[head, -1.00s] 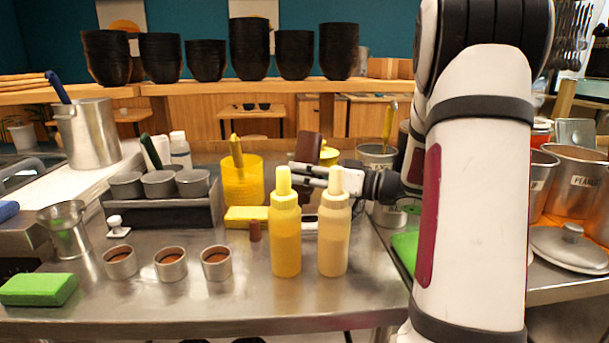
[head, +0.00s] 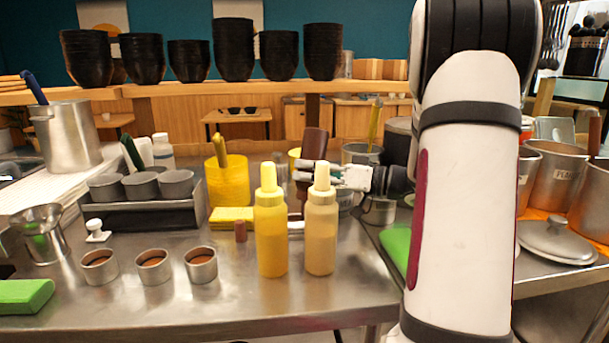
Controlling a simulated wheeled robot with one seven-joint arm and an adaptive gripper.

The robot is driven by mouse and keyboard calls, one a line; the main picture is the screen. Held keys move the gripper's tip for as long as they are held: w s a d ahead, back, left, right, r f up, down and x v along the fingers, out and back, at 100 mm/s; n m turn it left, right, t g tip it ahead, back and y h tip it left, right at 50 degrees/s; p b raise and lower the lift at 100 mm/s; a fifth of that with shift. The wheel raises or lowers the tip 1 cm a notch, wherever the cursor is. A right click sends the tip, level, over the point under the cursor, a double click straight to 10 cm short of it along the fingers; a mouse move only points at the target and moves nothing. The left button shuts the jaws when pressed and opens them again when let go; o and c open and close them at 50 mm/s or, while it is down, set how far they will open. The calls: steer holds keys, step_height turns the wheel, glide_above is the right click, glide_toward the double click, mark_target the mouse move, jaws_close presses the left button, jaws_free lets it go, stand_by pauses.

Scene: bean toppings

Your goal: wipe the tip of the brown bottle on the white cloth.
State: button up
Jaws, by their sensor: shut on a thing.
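The brown bottle (head: 315,143) is in the head view, behind two yellow squeeze bottles, nearly upright with its wide brown end up. Its lower part is mostly hidden by the squeeze bottles, so I cannot see its tip or whether it touches anything. My gripper (head: 312,173) comes in from the right and is shut on the brown bottle at mid-height. A small white patch (head: 296,228) shows low between the squeeze bottles; it may be the white cloth, but most of it is hidden.
The yellow squeeze bottle (head: 270,230) and the paler one (head: 321,235) stand in front of my gripper. Several small cups, including one (head: 201,265), stand at left on the steel counter. A yellow sponge (head: 231,217) and yellow container (head: 228,182) are behind. Pots crowd the right.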

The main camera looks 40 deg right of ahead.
mark_target(320, 145)
steer(key=shift+s+d, duration=0.2)
steer(key=shift+d, duration=0.1)
steer(key=shift+r, duration=0.1)
steer(key=shift+r, duration=2.9)
